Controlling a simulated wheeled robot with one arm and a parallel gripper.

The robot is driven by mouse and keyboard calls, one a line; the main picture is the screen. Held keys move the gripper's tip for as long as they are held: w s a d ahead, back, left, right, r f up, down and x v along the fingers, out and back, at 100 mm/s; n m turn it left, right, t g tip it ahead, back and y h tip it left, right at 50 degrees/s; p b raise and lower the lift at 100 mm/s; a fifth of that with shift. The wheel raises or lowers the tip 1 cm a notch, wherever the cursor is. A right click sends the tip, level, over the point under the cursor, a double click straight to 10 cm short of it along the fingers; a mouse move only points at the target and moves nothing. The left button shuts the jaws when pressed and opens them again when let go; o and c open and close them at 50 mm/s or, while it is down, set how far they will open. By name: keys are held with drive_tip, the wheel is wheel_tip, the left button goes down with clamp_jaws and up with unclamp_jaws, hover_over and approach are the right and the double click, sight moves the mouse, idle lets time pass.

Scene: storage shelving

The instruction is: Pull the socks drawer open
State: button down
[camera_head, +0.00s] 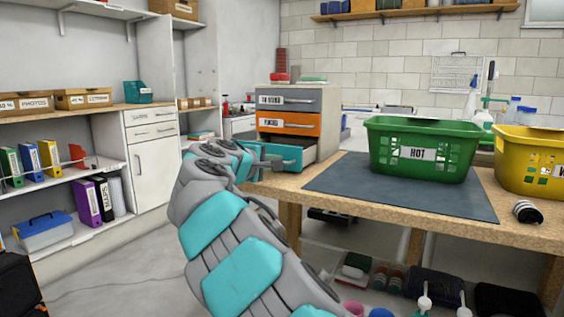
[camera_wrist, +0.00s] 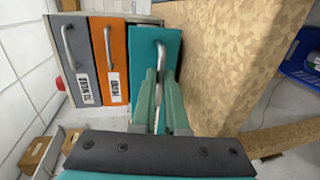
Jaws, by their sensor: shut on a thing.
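A small drawer unit (camera_head: 331,110) stands on the worktop, with a grey top drawer (camera_head: 285,100), an orange middle drawer (camera_head: 285,122) and a teal bottom drawer (camera_head: 288,155). The teal drawer stands out from the unit, with its open inside partly showing; the other two look closed. The teal front (camera_wrist: 143,48) also shows in the wrist view, with its metal handle (camera_wrist: 160,62). My gripper (camera_wrist: 161,80) is shut on that handle. No label is readable on the teal front, so I cannot confirm that it is the socks drawer. My arm covers part of it in the head view.
A green basket labelled HOT (camera_head: 420,153) stands on a dark mat (camera_head: 350,190) right of the drawer unit. A yellow basket (camera_head: 530,160) is farther right. The wooden worktop edge (camera_head: 390,222) runs close beside my arm. Open floor lies to the left.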

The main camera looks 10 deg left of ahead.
drive_tip(key=shift+s+a, duration=0.2)
drive_tip(key=shift+s, duration=0.2)
drive_tip(key=c, duration=0.9)
unclamp_jaws()
drive_tip(key=shift+c, duration=0.2)
drive_tip(key=v, duration=0.7)
drive_tip(key=shift+s, duration=0.35)
drive_tip(key=shift+a, duration=0.1)
